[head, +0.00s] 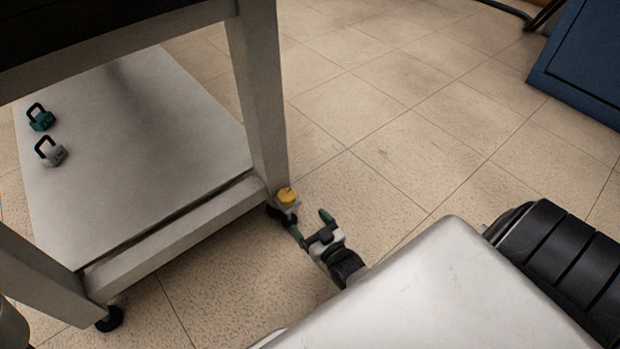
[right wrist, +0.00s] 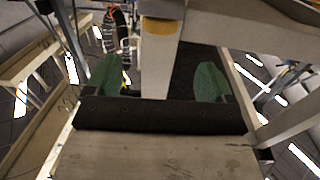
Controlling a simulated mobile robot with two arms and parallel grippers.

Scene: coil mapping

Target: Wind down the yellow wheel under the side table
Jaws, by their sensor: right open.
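The side table (head: 262,95) is grey-white, with a lower shelf. The yellow wheel (head: 286,196) is small and sits at the foot of its near right leg, just above a dark caster (head: 281,214). My right gripper (head: 311,224) is open and low over the floor, just right of and below the wheel in the head view. In the right wrist view its green fingers (right wrist: 160,80) are spread, with a pale leg-like part between them in the picture. The yellow wheel (right wrist: 162,26) shows above, beyond the fingertips. I see no contact with it. My left gripper is not in view.
Two padlock-shaped weights, one teal (head: 41,121) and one grey (head: 51,154), stand on the lower shelf. Another caster (head: 110,318) is under the near left leg. A blue cabinet (head: 585,65) stands at the far right. The tiled floor between is clear.

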